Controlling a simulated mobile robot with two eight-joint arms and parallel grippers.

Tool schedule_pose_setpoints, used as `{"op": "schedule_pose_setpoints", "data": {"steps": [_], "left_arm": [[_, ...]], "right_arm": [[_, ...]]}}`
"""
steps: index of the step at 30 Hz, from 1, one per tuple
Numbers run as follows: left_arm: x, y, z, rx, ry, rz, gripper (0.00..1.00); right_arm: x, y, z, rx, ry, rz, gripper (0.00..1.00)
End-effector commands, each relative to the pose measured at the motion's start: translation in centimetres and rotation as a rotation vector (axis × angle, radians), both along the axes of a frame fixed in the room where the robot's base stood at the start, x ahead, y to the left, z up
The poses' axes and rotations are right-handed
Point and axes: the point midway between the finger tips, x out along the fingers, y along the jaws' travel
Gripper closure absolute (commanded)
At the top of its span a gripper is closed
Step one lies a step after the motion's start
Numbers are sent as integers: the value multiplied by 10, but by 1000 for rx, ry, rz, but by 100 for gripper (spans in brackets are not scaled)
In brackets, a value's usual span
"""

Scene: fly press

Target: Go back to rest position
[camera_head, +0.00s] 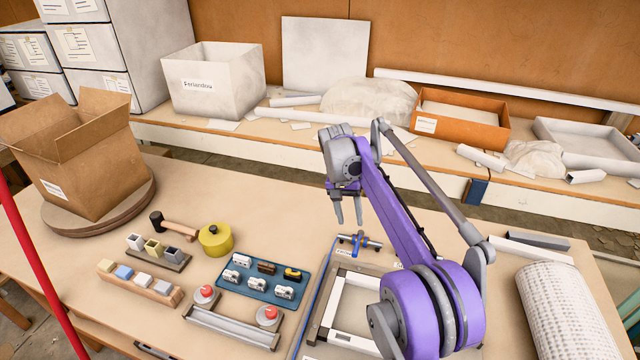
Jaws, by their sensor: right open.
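My right gripper (349,222) is open and empty, its two fingers pointing down above the bench (180,270). My purple right arm reaches in from the lower right and hides part of a grey and white frame (342,310). A small blue piece with a crossbar (359,241) lies just below the gripper fingers, apart from them. My left gripper does not show.
A blue tray (262,292) holds several small parts. A dotted white roll (570,310) lies at right. A thin red bar (40,265) crosses the left edge.

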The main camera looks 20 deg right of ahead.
Motion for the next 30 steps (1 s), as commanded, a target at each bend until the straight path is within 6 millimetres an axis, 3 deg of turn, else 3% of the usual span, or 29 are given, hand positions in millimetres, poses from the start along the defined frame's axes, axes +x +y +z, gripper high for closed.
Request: {"op": "schedule_pose_setpoints", "data": {"steps": [7, 11, 15, 20, 26, 30], "left_arm": [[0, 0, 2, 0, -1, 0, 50], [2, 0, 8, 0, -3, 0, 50], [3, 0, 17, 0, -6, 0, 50], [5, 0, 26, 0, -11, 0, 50], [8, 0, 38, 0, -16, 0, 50], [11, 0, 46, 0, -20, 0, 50]], "right_arm": [[-7, 7, 7, 5, -16, 25, 50], [-28, 26, 23, 17, -65, 101, 50], [-67, 53, 38, 32, -142, 217, 50], [-118, 82, 43, 42, -233, 350, 50], [-188, 112, 29, 42, -347, 511, 50], [-234, 128, 9, 35, -424, 613, 50]]}}
